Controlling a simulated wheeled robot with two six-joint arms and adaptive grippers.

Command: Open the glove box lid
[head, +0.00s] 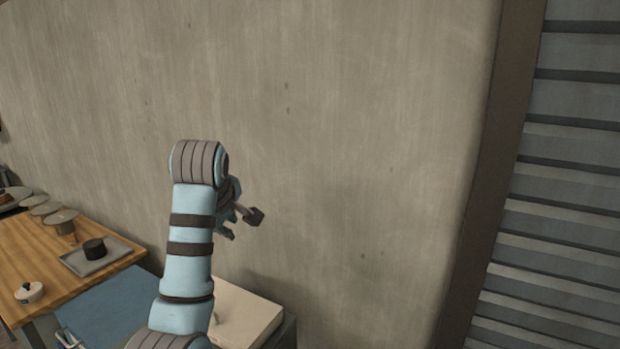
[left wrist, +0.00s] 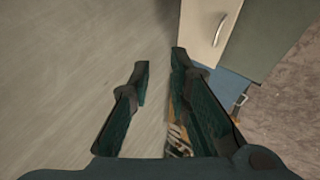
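A cream, flat-topped box (head: 250,317), which looks like the glove box, stands low at the bottom centre in the head view, partly hidden behind my left arm. Its lid appears down and flat. In the left wrist view a cream lid (left wrist: 206,22) with a curved metal handle (left wrist: 219,28) shows at the top, right of the fingertips. My left gripper (head: 243,221) is above the box in the head view, in front of the wall. In the left wrist view its fingers (left wrist: 159,63) are apart with nothing between them. My right gripper is not in view.
A blue panel (head: 115,305) with a small handle lies left of the box; it also shows in the left wrist view (left wrist: 231,88). A wooden table (head: 50,265) with a grey tray (head: 122,249), a black cup (head: 95,248) and dishes stands left. A wall (head: 350,150) is behind.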

